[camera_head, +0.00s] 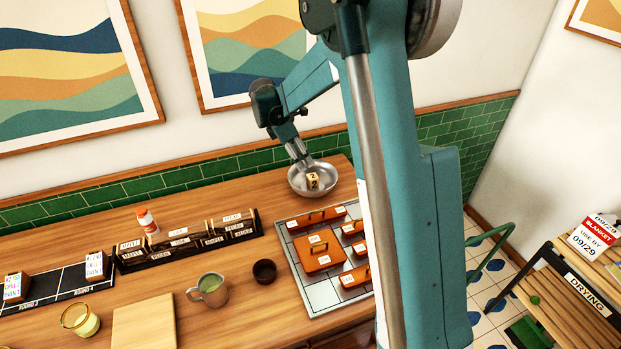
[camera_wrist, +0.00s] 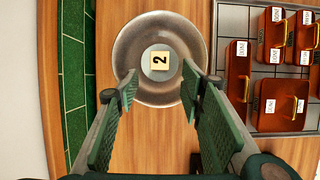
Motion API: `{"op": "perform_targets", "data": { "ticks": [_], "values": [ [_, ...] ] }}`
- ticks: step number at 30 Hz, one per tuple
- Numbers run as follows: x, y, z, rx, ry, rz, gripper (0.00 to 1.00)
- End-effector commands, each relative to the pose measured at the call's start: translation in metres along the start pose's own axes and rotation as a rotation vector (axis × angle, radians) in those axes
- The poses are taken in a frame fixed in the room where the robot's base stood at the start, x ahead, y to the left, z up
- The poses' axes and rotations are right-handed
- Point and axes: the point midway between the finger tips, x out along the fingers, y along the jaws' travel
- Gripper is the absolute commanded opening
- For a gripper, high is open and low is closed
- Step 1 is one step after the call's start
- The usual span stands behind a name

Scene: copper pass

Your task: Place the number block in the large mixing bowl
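The large metal mixing bowl (camera_head: 296,184) stands at the back of the wooden table, and it fills the top middle of the wrist view (camera_wrist: 133,42). The number block (camera_head: 313,181), a pale cube marked 2, sits inside it. In the wrist view the block (camera_wrist: 160,60) lies near the bowl's middle, apart from both fingers. My gripper (camera_head: 305,163) is above the bowl. In the wrist view my gripper (camera_wrist: 160,82) has its two green fingers spread, with nothing held between them.
A grey tray (camera_head: 324,296) with orange handled blocks (camera_head: 319,254) is in front of the bowl. A black labelled rack (camera_head: 187,241), a mug (camera_head: 209,290), a small dark bowl (camera_head: 264,271) and a board (camera_head: 145,322) stand left. The green-tiled wall (camera_head: 150,185) is close behind the bowl.

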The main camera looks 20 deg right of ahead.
Motion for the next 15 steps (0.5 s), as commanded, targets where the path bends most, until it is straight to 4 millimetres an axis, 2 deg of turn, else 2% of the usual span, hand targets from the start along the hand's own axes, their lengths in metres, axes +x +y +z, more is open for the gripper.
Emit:
{"op": "perform_targets", "data": {
  "ticks": [8, 15],
  "values": [
    [-0.022, -0.017, 0.006, 0.069, 0.019, 0.026, 0.39],
    [-0.055, -0.047, 0.014, 0.194, 0.057, 0.070, 0.39]
  ]
}}
